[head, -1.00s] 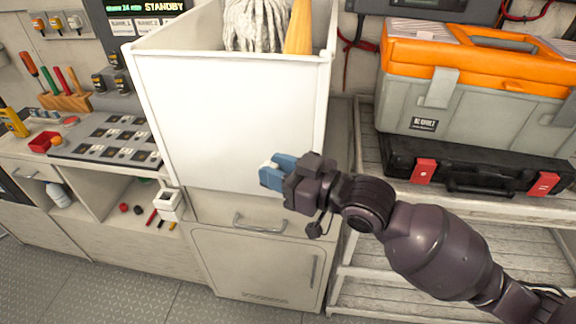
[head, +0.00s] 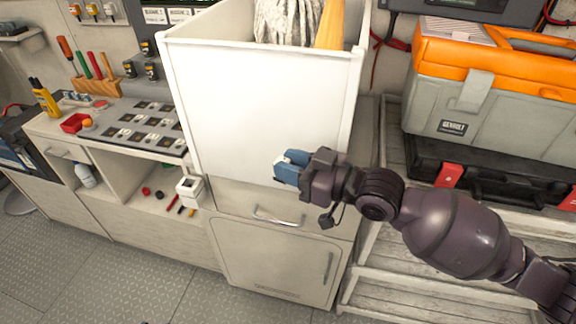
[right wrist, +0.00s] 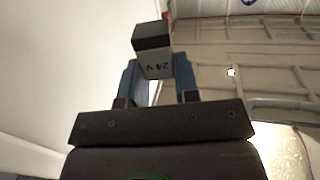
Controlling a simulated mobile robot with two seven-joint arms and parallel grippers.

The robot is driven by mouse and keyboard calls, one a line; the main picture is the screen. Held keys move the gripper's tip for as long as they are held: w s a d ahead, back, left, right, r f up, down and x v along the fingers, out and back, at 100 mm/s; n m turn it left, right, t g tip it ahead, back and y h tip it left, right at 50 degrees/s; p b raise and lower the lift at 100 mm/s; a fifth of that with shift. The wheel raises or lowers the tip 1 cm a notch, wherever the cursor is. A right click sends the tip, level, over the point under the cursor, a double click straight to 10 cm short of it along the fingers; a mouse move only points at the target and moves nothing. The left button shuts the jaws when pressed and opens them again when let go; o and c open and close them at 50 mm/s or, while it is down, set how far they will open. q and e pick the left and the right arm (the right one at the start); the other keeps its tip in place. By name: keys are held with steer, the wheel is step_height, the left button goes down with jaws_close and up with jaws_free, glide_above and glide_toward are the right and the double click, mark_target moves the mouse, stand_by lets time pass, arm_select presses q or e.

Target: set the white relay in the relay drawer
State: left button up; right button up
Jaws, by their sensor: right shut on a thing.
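My right gripper (head: 287,168), with blue fingers, is shut on the white relay (right wrist: 154,65). The gripper is in front of the lower part of a large white bin. Below it is a closed drawer (head: 240,200) with a bar handle. Another closed drawer (head: 55,150) is under the counter at the left. No label shows which is the relay drawer. My left gripper is out of view.
The white bin (head: 255,105) holds a mop head. A counter with a panel of dark sockets (head: 140,125) and a red tray (head: 74,123) is at the left. An orange and grey toolbox (head: 490,90) stands on shelving at the right. Floor is clear at lower left.

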steer(key=s+d+r+m+t+h, duration=0.4)
steer(key=d+r+m+t+h, duration=0.35)
steer(key=r, duration=0.25)
steer(key=w+a+f+n+g+y, duration=0.2)
steer(key=a+f+n+g+y, duration=0.2)
steer(key=f+n+g+y, duration=0.4)
steer(key=n+g+y, duration=0.1)
steer(key=n+g, duration=0.1)
steer(key=g, duration=0.1)
steer(key=shift+w+a+f, duration=0.15)
steer(key=shift+w+f, duration=0.1)
steer(key=shift+w, duration=0.05)
stand_by(0.9)
steer(key=shift+w+f+g, duration=0.1)
steer(key=shift+f+g, duration=0.05)
steer(key=shift+g, duration=0.1)
steer(key=shift+w+a+f+n+g+y, duration=0.15)
steer(key=shift+w+f+n+g+y, duration=0.1)
steer(key=shift+f+n+g, duration=0.6)
steer(key=shift+w+a+f+n+g+y, duration=0.15)
steer(key=shift+f+n+g, duration=0.35)
steer(key=shift+g, duration=0.55)
steer(key=shift+r, duration=0.1)
steer(key=shift+d, duration=0.1)
